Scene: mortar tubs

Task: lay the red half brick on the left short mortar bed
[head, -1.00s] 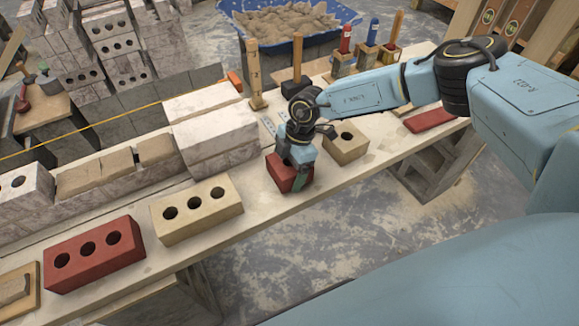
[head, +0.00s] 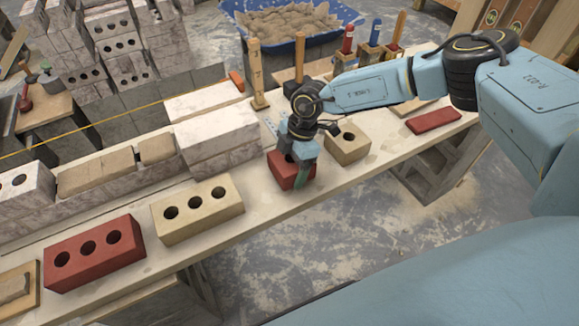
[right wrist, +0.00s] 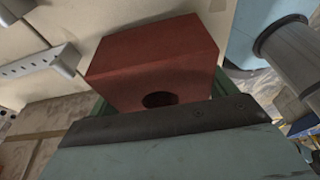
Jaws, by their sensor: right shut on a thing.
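The red half brick (head: 284,172) is between the fingers of my right gripper (head: 296,168), which is shut on it, near the front edge of the bench. I cannot tell whether it touches the bench top. In the right wrist view, the half brick (right wrist: 150,55) shows a plain face and part of one hole, with the gripper's edge across its near side. Tan mortar beds (head: 85,176) lie on the low wall at the left, with another (head: 156,149) beside the stacked white bricks. My left gripper is not in view.
White bricks (head: 215,125) stand stacked between my right gripper and the mortar. A tan brick (head: 197,209), a red brick (head: 95,253) and a tan half brick (head: 347,144) stand on the bench (head: 250,215). A yellow string (head: 110,128) runs along the wall.

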